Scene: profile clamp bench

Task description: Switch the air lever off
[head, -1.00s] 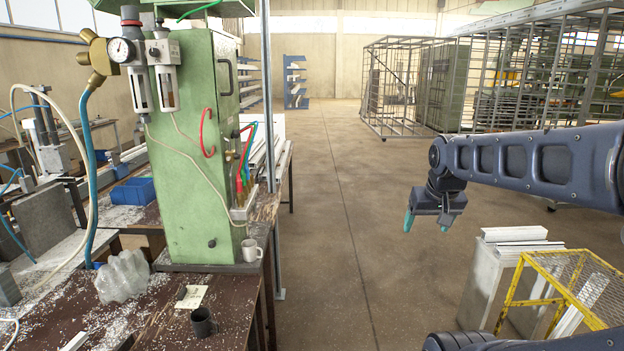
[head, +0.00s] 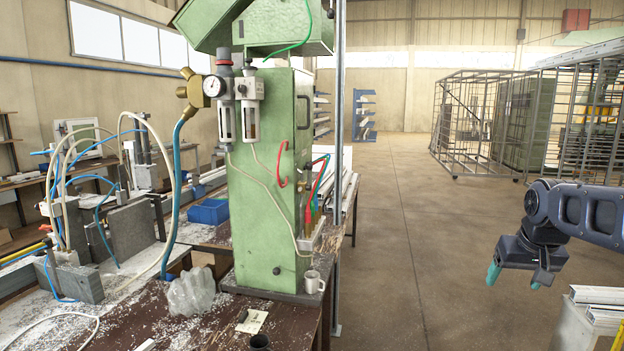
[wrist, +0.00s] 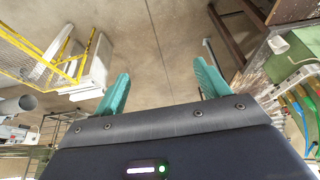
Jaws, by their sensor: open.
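A green cabinet (head: 268,190) stands on the bench in the head view. On its upper left are a brass air fitting (head: 192,90), a round pressure gauge (head: 213,86) and two filter units with clear bowls (head: 251,120). Red, green and blue hoses (head: 318,180) run at its right side. I cannot tell which small part is the air lever. My gripper (head: 515,279) hangs over the floor at the right, well apart from the cabinet. It is open and empty, with two teal fingers apart in the wrist view (wrist: 162,85).
The brown bench (head: 190,325) holds a white mug (head: 314,282), a dark cup (head: 259,342), a crumpled clear bag (head: 192,292) and a blue bin (head: 209,211). A grey post rises beside the cabinet. Open floor (head: 400,260) lies between bench and gripper. A yellow mesh frame (wrist: 75,65) shows in the wrist view.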

